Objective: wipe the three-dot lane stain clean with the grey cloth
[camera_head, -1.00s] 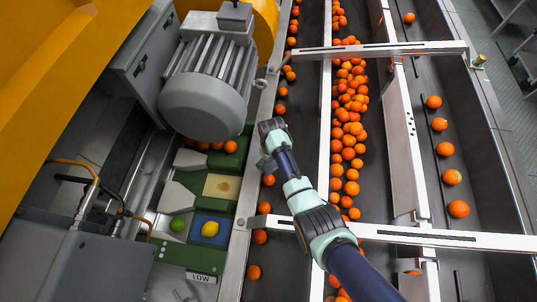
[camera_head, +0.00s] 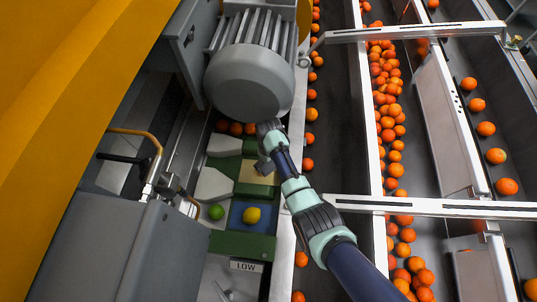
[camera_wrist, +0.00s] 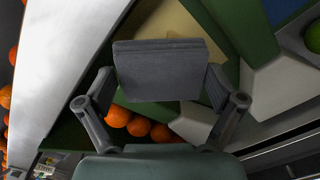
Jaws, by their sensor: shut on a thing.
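My gripper (camera_wrist: 165,85) is shut on the grey cloth (camera_wrist: 160,68), which looks like a thick dark grey pad between the two fingers. In the head view my gripper (camera_head: 264,167) is over the green lane panel, at the tan pad (camera_head: 247,176), and partly covers it. The tan pad also shows beyond the cloth in the wrist view (camera_wrist: 158,19). I cannot make out the stain or any dot marks now. I cannot tell whether the cloth touches the pad.
A blue pad with a yellow lemon (camera_head: 252,215) and a green lime (camera_head: 216,212) lie nearer the front. The big grey motor (camera_head: 249,82) stands just behind my gripper. Several oranges (camera_head: 236,128) sit below it. A metal rail (camera_head: 287,240) borders the conveyor on the right.

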